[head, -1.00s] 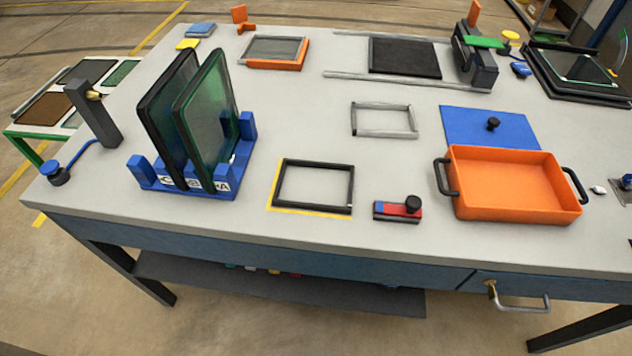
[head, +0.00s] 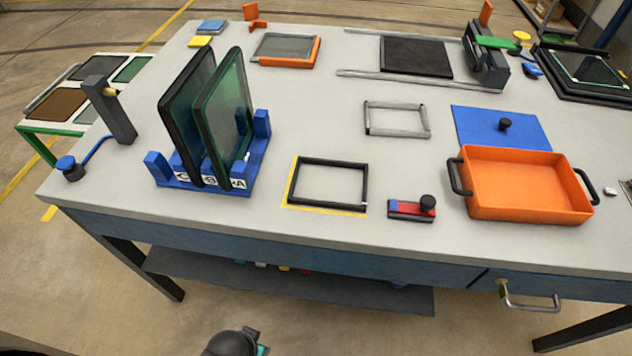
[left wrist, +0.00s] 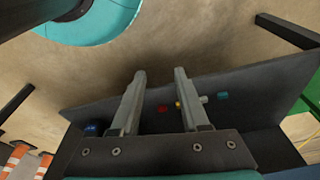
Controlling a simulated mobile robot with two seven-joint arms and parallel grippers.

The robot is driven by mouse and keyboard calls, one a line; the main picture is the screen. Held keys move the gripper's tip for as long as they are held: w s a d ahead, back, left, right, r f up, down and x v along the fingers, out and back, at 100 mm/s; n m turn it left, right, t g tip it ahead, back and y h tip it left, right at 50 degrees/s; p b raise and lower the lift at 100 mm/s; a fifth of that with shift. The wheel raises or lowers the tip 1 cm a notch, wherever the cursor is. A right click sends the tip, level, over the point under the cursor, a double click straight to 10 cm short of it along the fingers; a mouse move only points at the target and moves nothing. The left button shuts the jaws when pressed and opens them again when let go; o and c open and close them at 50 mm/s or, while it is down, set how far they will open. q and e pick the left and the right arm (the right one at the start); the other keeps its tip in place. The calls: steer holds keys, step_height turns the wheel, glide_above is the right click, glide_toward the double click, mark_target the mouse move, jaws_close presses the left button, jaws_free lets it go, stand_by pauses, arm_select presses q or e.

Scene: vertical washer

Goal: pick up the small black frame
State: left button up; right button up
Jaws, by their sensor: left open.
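The small black frame (head: 332,162) lies flat on the grey workbench, near its front edge, inside a yellow outline in the head view. Its middle is empty and shows the bench top. My left gripper (left wrist: 160,75) is open in the left wrist view, with nothing between its two grey fingers. Beyond the fingers is the dark shelf (left wrist: 255,90) with small coloured items, and the black frame is not in that view. A dark rounded part of my arm shows at the bottom of the head view, in front of the bench and below its top. My right gripper is not seen.
A blue rack (head: 207,190) holding two upright panels stands left of the frame. A red and blue block with a black knob (head: 411,208) and an orange tray (head: 525,214) stand to the right. A grey frame (head: 397,104) lies behind. Bare bench surrounds the black frame.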

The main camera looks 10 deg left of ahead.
arm_select(q)
steer(key=w+d+r+t+h, duration=0.1)
steer(key=w+d+r, duration=0.35)
steer(key=r, duration=0.75)
steer(key=w+d+r+m+t+h, duration=0.1)
steer(key=w+d+r, duration=0.4)
steer(key=r, duration=0.7)
steer(key=w+d+r+t+h, duration=0.1)
steer(key=w+d+r+h, duration=0.15)
steer(key=w+r, duration=0.75)
steer(key=n+y, duration=0.3)
steer(key=y, duration=0.2)
glide_toward(292, 188)
steer(key=f, duration=0.1)
steer(key=b, duration=0.1)
steer(key=w+f+b, duration=0.1)
steer(key=shift+w+a+f+g, duration=0.1)
steer(key=shift+a+f+g, duration=0.2)
steer(key=shift+g, duration=0.1)
steer(key=b+x, duration=0.1)
steer(key=x, duration=0.1)
steer(key=b+x, duration=0.1)
steer(key=x, duration=0.2)
steer(key=shift+w+d, duration=0.2)
steer(key=shift+w, duration=0.15)
steer(key=c, duration=0.3)
jaws_close()
